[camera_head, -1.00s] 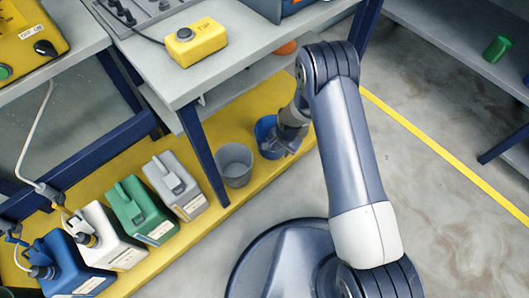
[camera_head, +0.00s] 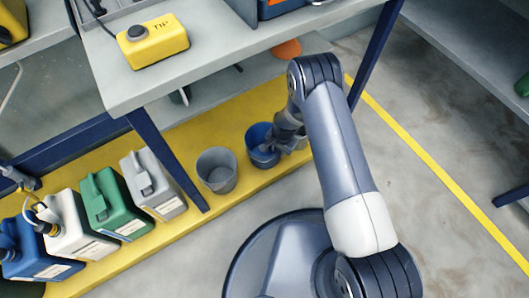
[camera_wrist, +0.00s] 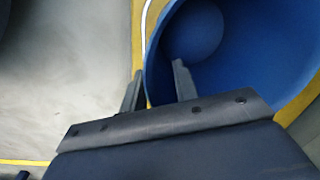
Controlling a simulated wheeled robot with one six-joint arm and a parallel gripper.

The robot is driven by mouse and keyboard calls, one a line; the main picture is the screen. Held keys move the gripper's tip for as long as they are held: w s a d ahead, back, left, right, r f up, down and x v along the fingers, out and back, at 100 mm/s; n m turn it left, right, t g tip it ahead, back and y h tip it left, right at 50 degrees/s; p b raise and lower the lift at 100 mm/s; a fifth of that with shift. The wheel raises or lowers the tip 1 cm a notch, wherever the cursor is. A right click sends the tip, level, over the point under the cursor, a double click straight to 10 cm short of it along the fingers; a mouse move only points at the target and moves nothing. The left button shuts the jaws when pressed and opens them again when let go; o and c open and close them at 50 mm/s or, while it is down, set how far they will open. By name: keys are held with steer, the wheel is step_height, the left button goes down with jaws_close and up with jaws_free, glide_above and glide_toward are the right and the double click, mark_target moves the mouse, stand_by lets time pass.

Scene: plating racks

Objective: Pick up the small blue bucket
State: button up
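The small blue bucket (camera_head: 256,134) stands on the yellow lower platform, right of a grey bucket (camera_head: 217,170). My gripper (camera_head: 268,148) is at its near right rim, and the arm partly covers the bucket. In the wrist view the blue bucket (camera_wrist: 235,55) fills the upper right, open side facing the camera. There my gripper (camera_wrist: 158,78) has its fingers apart, one outside the rim and one over the inside, with the bucket's wall between them. Whether either finger touches the wall is not clear.
Several jugs, including a green one (camera_head: 115,208) and a grey one (camera_head: 155,188), line the platform at left. The grey tabletop (camera_head: 215,68) overhangs the platform. Open floor lies at right.

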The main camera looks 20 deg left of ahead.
steer(key=shift+f, duration=0.6)
steer(key=shift+c, duration=0.3)
jaws_close()
stand_by(0.6)
